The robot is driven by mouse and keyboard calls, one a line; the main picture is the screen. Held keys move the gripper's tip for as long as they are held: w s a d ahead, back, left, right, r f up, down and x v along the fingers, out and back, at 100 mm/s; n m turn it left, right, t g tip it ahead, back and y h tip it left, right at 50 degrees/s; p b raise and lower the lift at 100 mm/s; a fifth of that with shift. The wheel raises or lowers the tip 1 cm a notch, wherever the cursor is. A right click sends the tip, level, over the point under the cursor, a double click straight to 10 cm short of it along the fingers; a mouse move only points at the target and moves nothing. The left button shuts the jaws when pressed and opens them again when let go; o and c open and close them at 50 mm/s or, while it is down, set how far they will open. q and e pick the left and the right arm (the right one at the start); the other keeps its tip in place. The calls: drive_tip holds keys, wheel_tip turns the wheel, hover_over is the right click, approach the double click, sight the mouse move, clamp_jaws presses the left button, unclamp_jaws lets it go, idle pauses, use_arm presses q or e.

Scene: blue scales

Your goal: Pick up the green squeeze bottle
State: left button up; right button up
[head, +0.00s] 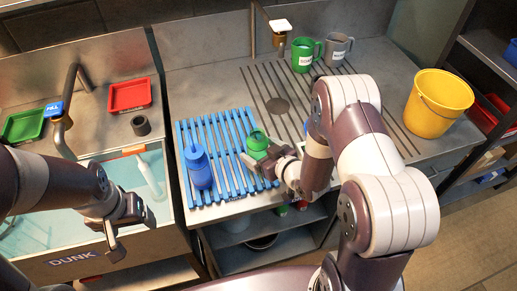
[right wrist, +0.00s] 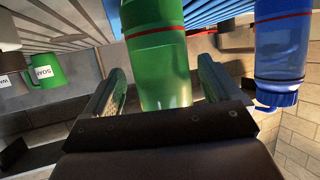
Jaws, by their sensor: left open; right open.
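The green squeeze bottle (head: 256,140) stands on the blue slatted rack (head: 188,191), partly hidden by my right gripper (head: 262,166). In the right wrist view the green bottle (right wrist: 158,58) has a red band and lies between the two open fingers of my right gripper (right wrist: 163,82). A gap shows on both sides of it, so the fingers do not appear to grip it. My left gripper (head: 117,232) is open and empty above the front edge of the sink on the left.
A blue bottle (head: 199,168) stands on the rack left of the green one; it also shows in the right wrist view (right wrist: 283,42). A green mug (head: 303,56) and a grey mug (head: 337,50) stand at the back. A yellow bucket (head: 436,104) stands at right.

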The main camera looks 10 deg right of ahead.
drive_tip(key=shift+x, duration=0.85)
drive_tip(key=shift+s, duration=0.2)
drive_tip(key=c, duration=1.1)
drive_tip(key=shift+c, duration=0.2)
